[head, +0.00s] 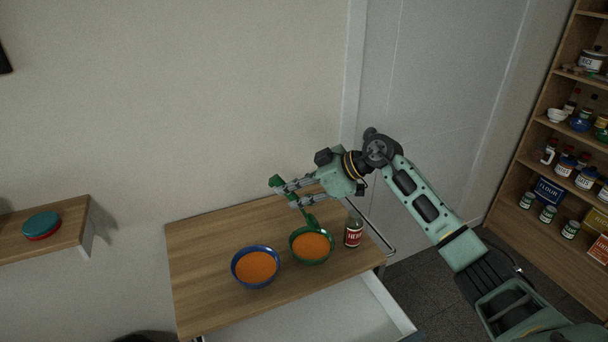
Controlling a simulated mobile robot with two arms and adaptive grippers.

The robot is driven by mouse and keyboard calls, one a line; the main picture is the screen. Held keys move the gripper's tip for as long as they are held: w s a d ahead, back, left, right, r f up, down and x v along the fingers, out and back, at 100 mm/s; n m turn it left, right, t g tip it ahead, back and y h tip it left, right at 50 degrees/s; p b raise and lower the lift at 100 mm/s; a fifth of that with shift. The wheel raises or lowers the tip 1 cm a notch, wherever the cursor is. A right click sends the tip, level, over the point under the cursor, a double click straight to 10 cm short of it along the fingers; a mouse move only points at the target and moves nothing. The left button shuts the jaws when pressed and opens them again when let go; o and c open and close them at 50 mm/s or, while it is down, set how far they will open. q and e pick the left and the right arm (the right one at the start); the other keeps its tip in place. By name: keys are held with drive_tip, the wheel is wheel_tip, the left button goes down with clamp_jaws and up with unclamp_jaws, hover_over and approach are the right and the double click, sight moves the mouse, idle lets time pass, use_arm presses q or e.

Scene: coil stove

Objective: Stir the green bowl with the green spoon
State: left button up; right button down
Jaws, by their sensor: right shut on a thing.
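The green bowl (293,250) stands on the wooden counter and holds an orange filling. My right gripper (283,191) is shut on the green spoon (311,221), above and behind the bowl. The spoon hangs with its head down at the bowl's back rim; whether it touches the filling I cannot tell. Part of the spoon's handle is hidden by the gripper. My left gripper is not in view.
A blue bowl (235,276) with orange filling stands left of the green bowl. A red-labelled bottle (354,234) stands close to its right. An open drawer (345,312) juts out below the counter. The counter's left part is clear.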

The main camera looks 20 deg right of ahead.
drive_tip(key=w+a+f+n+g+h+p, duration=0.1)
drive_tip(key=w+a+f+g+h+p, duration=0.1)
drive_tip(key=a+f+g+h+p, duration=0.2)
wheel_tip(320, 180, down, 3)
drive_tip(key=a+h+p, duration=0.2)
drive_tip(key=h+p, duration=0.1)
drive_tip(key=h, duration=0.1)
drive_tip(key=shift+w, duration=0.4)
drive_tip(key=shift+r, duration=0.2)
drive_tip(key=shift+s+a+f, duration=0.1)
